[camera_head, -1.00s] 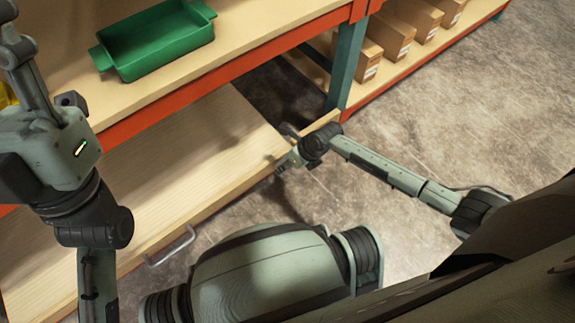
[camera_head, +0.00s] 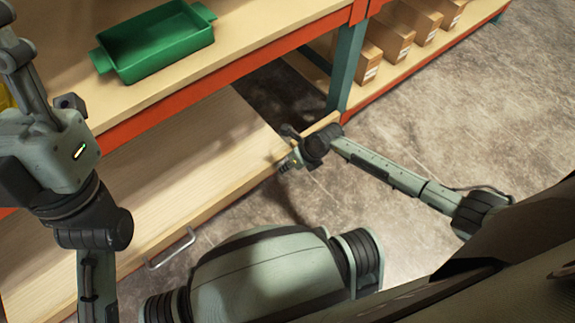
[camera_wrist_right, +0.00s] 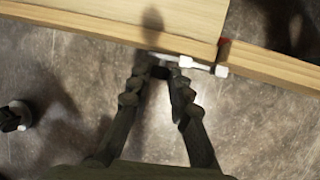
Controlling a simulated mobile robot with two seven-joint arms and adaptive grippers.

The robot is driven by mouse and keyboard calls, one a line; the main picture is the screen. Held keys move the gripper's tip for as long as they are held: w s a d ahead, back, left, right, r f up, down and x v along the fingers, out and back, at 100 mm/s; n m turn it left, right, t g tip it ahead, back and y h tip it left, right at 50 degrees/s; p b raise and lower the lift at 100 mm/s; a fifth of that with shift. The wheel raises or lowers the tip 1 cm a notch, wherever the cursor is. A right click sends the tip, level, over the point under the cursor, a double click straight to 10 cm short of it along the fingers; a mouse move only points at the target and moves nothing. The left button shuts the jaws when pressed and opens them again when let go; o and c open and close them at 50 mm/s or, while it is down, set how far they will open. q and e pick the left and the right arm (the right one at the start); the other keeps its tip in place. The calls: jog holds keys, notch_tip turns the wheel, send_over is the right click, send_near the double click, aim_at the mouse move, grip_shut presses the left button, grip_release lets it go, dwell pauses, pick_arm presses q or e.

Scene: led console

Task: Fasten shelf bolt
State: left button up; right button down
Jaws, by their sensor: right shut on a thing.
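The pale wooden shelf (camera_head: 150,190) is the lower board, with a metal pull handle (camera_head: 172,250) on its front edge. In the right wrist view a white bolt (camera_wrist_right: 198,63) lies along the shelf's front edge, near its right end beside a wooden rail (camera_wrist_right: 270,68). My right gripper (camera_head: 288,161) is at this corner. In the wrist view its dark fingers (camera_wrist_right: 165,72) close together at the bolt's left part; the exact contact is hidden. My left gripper (camera_head: 18,50) shows only in part at the upper left, raised away from the bolt; its opening cannot be seen.
A green tray (camera_head: 155,45) stands on the upper shelf above an orange beam (camera_head: 225,78). A teal post (camera_head: 346,65) stands close behind the right gripper. Cardboard boxes (camera_head: 390,42) line the right shelf. The concrete floor (camera_head: 470,120) is clear.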

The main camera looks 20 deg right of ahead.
jog(key=shift+w+d, duration=0.25)
jog(key=shift+d, duration=0.4)
jog(key=shift+w+d, duration=0.2)
jog(key=shift+d, duration=0.45)
jog(key=c, duration=1.4)
grip_release()
jog(key=shift+d, duration=0.1)
jog(key=shift+r, duration=0.1)
jog(key=v, duration=1.1)
jog(key=shift+s+r, duration=0.15)
jog(key=shift+r, duration=0.25)
